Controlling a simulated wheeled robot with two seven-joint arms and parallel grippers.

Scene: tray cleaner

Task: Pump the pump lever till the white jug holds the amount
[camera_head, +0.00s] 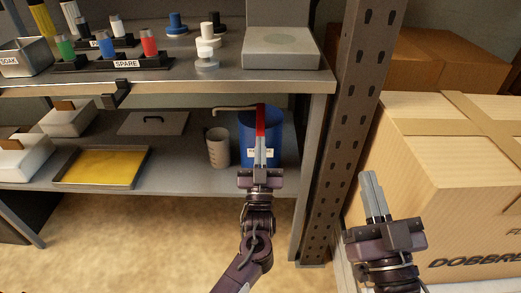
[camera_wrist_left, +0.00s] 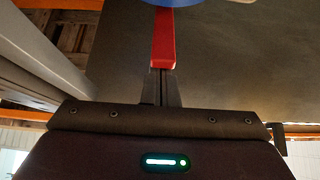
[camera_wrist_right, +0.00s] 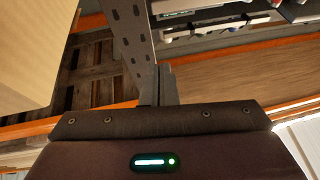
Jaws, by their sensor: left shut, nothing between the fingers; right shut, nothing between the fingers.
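The pump is a blue drum (camera_head: 247,128) with a label, standing on the lower shelf. Its red lever (camera_head: 261,120) points toward me, and a thin spout reaches left from its top. A pale grey-white jug (camera_head: 217,148) with marks on its side stands left of the drum, below the spout end; its fill level cannot be seen. My left gripper (camera_head: 260,150) is shut at the near end of the lever, and the red lever (camera_wrist_left: 163,40) lines up with its fingertips in the left wrist view. Contact is unclear. My right gripper (camera_head: 371,188) is shut and empty before the cardboard boxes.
A tray with a yellow bottom (camera_head: 100,168) and white bins lie left on the lower shelf. The upper shelf (camera_head: 170,76) overhangs the pump. A perforated steel post (camera_head: 338,130) stands right of the pump, with a large cardboard box (camera_head: 455,185) beyond it.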

